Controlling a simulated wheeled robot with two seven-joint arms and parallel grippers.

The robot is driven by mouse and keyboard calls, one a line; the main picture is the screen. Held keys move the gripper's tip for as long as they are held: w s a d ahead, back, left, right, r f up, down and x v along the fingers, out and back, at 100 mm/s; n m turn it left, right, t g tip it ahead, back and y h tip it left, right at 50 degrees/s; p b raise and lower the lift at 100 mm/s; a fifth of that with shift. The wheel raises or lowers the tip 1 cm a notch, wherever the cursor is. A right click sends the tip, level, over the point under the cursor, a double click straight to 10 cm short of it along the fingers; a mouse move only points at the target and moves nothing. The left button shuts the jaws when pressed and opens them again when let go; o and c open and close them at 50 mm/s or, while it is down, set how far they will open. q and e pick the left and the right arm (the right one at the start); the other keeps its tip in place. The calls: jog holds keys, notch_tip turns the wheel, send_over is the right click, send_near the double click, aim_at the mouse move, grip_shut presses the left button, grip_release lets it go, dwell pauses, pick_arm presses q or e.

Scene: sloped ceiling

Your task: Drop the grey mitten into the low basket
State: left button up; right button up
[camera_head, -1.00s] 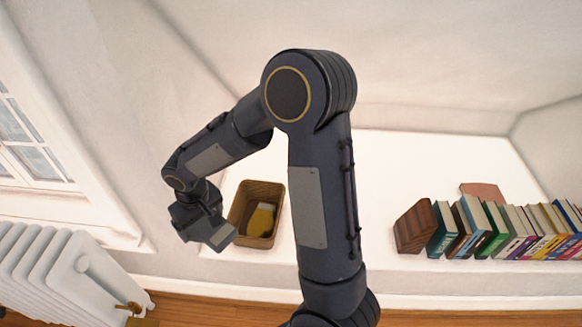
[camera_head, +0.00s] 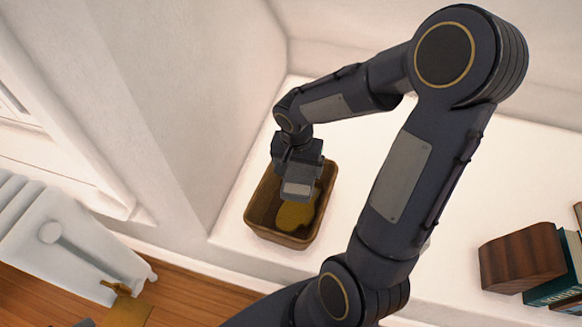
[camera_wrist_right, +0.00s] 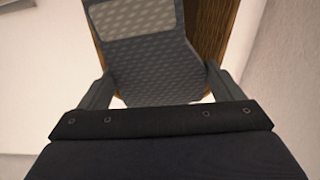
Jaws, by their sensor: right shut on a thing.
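The grey mitten (camera_wrist_right: 155,65), patterned with a paler cuff, is between the two fingers of my right gripper (camera_wrist_right: 160,88). In the head view my right gripper (camera_head: 299,166) is over the low basket (camera_head: 254,214), and the mitten (camera_head: 298,189) shows at its end above the basket's opening. The basket is brown, with a mustard-yellow item (camera_head: 296,214) inside. In the wrist view part of the brown basket (camera_wrist_right: 212,25) shows behind the mitten. The gripper hides part of the basket's far side. My left gripper is not in view.
The basket stands on a white ledge (camera_head: 345,240) near the left wall. A brown wooden block (camera_head: 522,258) and books (camera_head: 562,285) stand at the right. A white radiator (camera_head: 60,235) is at lower left above the wooden floor.

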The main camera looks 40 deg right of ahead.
aim_at(297, 180)
jog(key=shift+f+b, duration=2.15)
jog(key=shift+f, duration=0.85)
jog(key=o, duration=0.8)
jog(key=shift+r, duration=0.1)
jog(key=r+p, duration=0.1)
jog(key=r, duration=0.1)
jog(key=r+p, duration=0.1)
jog(key=r, duration=0.4)
jog(key=shift+s+a+p, duration=0.25)
jog(key=shift+a+p, duration=0.1)
jog(key=shift+p, duration=0.05)
jog(key=shift+r, duration=0.35)
